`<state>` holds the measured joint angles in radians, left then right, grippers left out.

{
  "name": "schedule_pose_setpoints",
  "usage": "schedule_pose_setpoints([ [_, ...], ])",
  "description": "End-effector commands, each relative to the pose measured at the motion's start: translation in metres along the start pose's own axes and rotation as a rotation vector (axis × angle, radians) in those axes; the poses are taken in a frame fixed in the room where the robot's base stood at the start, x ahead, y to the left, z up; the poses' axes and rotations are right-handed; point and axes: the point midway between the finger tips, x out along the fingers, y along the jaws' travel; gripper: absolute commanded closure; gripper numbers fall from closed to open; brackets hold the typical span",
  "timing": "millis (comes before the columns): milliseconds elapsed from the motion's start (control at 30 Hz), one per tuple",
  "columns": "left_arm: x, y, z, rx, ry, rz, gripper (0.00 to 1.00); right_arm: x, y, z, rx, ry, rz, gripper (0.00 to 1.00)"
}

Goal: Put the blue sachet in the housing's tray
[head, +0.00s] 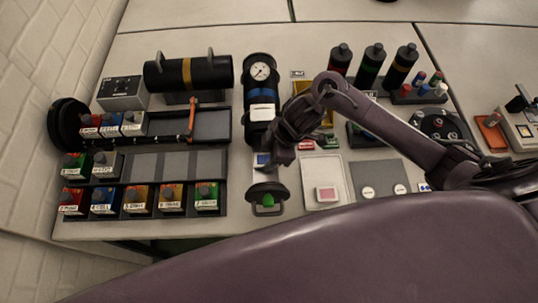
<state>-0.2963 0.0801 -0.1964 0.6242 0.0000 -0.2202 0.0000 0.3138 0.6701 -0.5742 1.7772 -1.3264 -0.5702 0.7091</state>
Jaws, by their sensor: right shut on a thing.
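A small blue piece that looks like the blue sachet (261,159) shows at the tips of my right gripper (273,157), with a pale edge around it. The right gripper is shut on it, and the dark fingers hide part of it. I cannot tell whether it touches what lies below. The upright black housing (260,93), with a round gauge, a blue band and a white part, stands just behind the gripper. I cannot make out clearly which part is its tray. My left gripper is not in view.
A black round lid-like part (267,197) with a handle lies in front. A pale tray (336,169) holds a pink-red sachet (326,194). A black rack (160,165) of labelled blocks is left. Bottles (372,68) stand behind right. A horizontal black cylinder (215,72) lies back left.

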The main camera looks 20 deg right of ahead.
Motion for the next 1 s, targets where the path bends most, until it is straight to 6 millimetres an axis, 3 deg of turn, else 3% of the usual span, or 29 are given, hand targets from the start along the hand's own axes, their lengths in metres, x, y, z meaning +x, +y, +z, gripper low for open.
schedule_pose_setpoints([
  [400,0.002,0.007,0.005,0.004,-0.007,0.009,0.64,0.007,0.0,0.003,0.0,-0.001,0.0,0.82],
  [433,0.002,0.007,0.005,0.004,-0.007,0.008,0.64,0.007,0.0,0.003,0.0,0.0,0.0,0.59],
  [600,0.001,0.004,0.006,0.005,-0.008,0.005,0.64,0.006,0.0,0.003,0.0,0.0,0.0,0.38],
  [867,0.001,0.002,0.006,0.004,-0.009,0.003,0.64,0.005,0.0,0.002,0.0,0.0,0.0,0.38],
  [1000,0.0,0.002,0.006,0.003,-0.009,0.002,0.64,-0.005,0.001,0.001,-0.003,0.001,0.003,0.38],
])
